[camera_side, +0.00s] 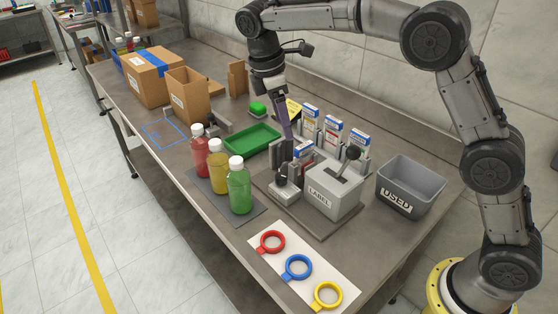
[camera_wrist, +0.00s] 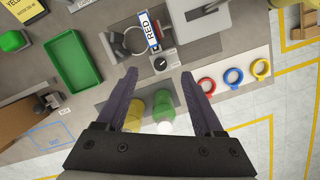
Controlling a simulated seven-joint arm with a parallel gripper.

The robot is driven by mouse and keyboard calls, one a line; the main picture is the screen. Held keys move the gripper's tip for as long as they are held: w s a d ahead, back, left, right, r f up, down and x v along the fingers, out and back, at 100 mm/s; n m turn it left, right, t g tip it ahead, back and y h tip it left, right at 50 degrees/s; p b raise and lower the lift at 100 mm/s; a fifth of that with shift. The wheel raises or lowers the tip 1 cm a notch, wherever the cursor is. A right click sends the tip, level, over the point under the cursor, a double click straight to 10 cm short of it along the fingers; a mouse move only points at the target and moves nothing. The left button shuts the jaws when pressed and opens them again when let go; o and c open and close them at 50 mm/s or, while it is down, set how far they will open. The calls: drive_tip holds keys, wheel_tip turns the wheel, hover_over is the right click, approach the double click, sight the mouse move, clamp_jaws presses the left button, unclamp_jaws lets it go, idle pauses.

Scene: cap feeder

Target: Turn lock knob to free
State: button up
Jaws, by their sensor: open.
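The lock knob is a small black round knob (camera_wrist: 161,63) on a pale plate in the wrist view, just below a blue-and-white "RED" cartridge (camera_wrist: 149,31). In the side view the knob (camera_side: 280,184) sits low on a pale block in front of the grey label machine (camera_side: 333,199). Its small marking is too fine to read. My gripper (camera_wrist: 159,76) is open and empty; in the wrist view its two fingertips frame the knob from either side, apart from it. In the side view my gripper (camera_side: 288,132) is above and behind the knob.
Red, yellow and green bottles (camera_side: 239,190) stand on a dark mat left of the machine. Several upright cartridges (camera_side: 333,133) stand behind it. A grey "USED" bin (camera_side: 410,186) is to the right, a green tray (camera_side: 251,139) to the left. Coloured rings (camera_side: 298,267) lie in front.

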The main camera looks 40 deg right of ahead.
sight(280, 175)
drive_tip(key=w+a+f+n+h, duration=0.2)
drive_tip(key=a+f+n, duration=0.1)
drive_tip(key=a, duration=0.3)
drive_tip(key=x, duration=0.9)
drive_tip(key=s+x, duration=0.1)
drive_tip(key=x, duration=0.3)
drive_tip(key=shift+f, duration=0.15)
clamp_jaws()
